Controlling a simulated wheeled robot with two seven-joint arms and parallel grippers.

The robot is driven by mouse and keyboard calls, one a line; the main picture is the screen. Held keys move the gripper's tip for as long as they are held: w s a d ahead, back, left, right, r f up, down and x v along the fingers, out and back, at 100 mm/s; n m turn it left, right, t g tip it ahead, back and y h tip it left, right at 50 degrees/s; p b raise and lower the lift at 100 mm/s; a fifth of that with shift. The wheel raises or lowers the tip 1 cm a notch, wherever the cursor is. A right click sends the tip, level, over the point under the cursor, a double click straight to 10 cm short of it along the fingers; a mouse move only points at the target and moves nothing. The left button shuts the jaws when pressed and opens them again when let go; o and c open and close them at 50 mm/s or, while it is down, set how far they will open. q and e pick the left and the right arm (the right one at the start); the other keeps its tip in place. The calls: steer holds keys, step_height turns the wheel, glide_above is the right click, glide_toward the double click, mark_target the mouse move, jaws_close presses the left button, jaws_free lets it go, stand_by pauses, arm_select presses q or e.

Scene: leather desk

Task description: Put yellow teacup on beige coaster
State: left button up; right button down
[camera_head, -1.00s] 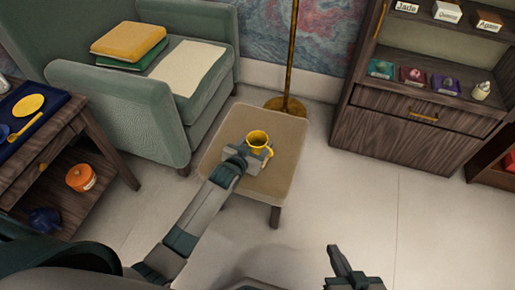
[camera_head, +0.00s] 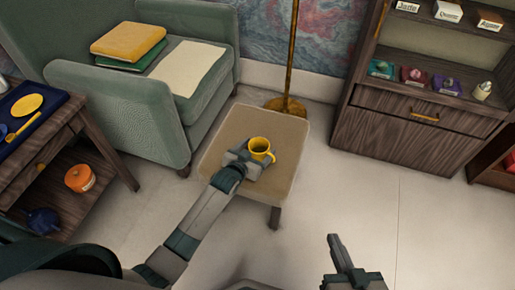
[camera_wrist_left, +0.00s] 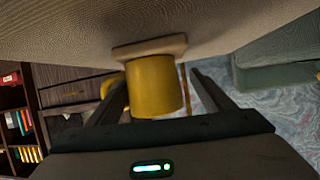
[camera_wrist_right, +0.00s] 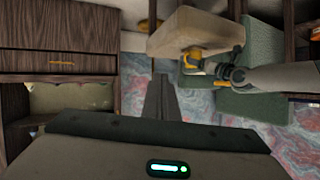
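The yellow teacup (camera_head: 259,147) is over the small beige table (camera_head: 235,125) in the head view. In the left wrist view the teacup (camera_wrist_left: 156,88) appears upside down, its base against the beige coaster (camera_wrist_left: 150,48), which lies on the table surface. The coaster cannot be made out in the head view. My left gripper (camera_head: 252,160) is at the teacup; in the left wrist view its open fingers (camera_wrist_left: 155,95) stand on either side of the cup, with a gap at the right. My right gripper (camera_head: 340,252) is away from the table; its fingers (camera_wrist_right: 158,95) are together and empty.
A green armchair (camera_head: 125,105) stands left of the table, and a brass lamp pole (camera_head: 291,60) behind it. A wooden cabinet (camera_head: 395,140) is at the right. A side table (camera_head: 60,130) with a blue tray is at the far left. The floor at front right is clear.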

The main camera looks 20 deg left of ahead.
arm_select(q)
steer(key=shift+r, duration=0.15)
steer(key=shift+s+r, duration=0.15)
steer(key=shift+s, duration=0.3)
steer(key=p+v, duration=0.2)
steer(key=v, duration=0.8)
steer(key=shift+p, duration=0.3)
steer(key=shift+s+a+r, duration=0.15)
steer(key=shift+s+r, duration=0.05)
steer(key=shift+s, duration=0.3)
arm_select(e)
steer(key=s+d+f+g+h, duration=0.1)
steer(key=s+d+f+g, duration=0.2)
steer(key=s+f+g, duration=0.1)
steer(key=shift+s+d+f+g, duration=0.2)
steer(key=shift+s+f+g, duration=0.1)
steer(key=shift+s+f, duration=0.25)
steer(key=shift+w+f, duration=0.1)
arm_select(q)
steer(key=s+d+g, duration=0.3)
steer(key=s, duration=0.9)
steer(key=s+d+r+g+h, duration=0.1)
steer(key=s+d, duration=0.3)
steer(key=s, duration=0.8)
steer(key=shift+s+g, duration=0.35)
steer(key=shift+g, duration=0.55)
steer(key=shift+a, duration=0.1)
